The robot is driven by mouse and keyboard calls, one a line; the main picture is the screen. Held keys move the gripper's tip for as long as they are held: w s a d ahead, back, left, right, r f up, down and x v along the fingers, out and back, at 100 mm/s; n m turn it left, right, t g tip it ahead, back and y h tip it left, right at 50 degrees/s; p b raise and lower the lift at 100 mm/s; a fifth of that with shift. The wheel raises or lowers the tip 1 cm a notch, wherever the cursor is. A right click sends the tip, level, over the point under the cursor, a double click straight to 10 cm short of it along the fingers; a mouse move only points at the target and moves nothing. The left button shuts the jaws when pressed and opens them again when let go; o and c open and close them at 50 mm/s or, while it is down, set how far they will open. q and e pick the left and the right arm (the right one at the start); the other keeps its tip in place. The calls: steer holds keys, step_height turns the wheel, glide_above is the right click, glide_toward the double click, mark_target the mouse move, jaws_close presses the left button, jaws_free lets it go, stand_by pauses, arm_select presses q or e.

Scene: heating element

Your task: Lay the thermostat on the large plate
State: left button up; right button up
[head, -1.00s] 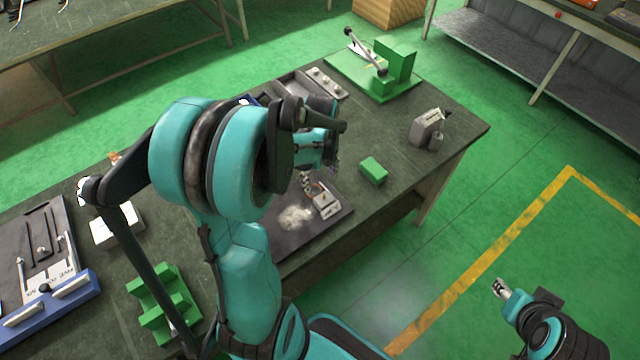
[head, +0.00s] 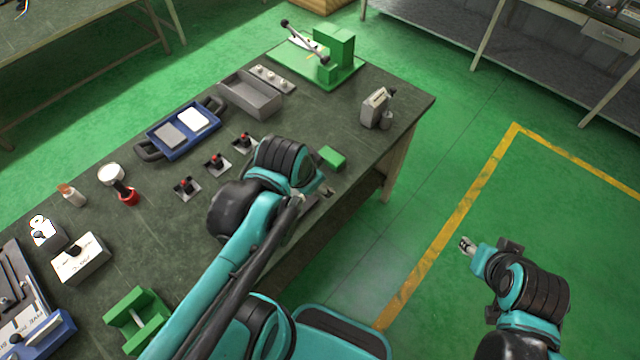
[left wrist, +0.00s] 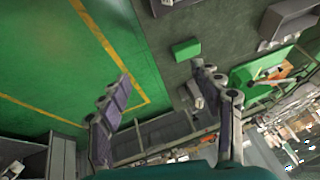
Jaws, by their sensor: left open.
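I cannot tell for sure which part is the thermostat. The dark plate with a metal part and white powder, seen earlier, is now almost wholly hidden behind my left arm. My left gripper shows in the left wrist view (left wrist: 161,74), open, with nothing between its fingers. In the head view my left arm covers most of it. My right gripper (head: 467,245) is out over the floor, away from the bench; its jaws are too small to read.
A green block (head: 332,158) lies just beyond my left arm. A blue tray (head: 180,128), grey bin (head: 250,95), green lever fixture (head: 325,60) and grey device (head: 375,107) stand farther back. A white box (head: 80,258) and green holder (head: 137,318) are at left.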

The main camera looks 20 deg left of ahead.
arm_select(q)
steer(key=n, duration=0.1)
steer(key=s+d+n+t, duration=0.1)
steer(key=n, duration=0.1)
steer(key=d+n, duration=0.1)
steer(key=shift+s+d+r, duration=0.2)
steer(key=shift+s+d, duration=0.05)
step_height(320, 180, down, 7)
steer(key=b, duration=0.7)
steer(key=shift+f, duration=0.1)
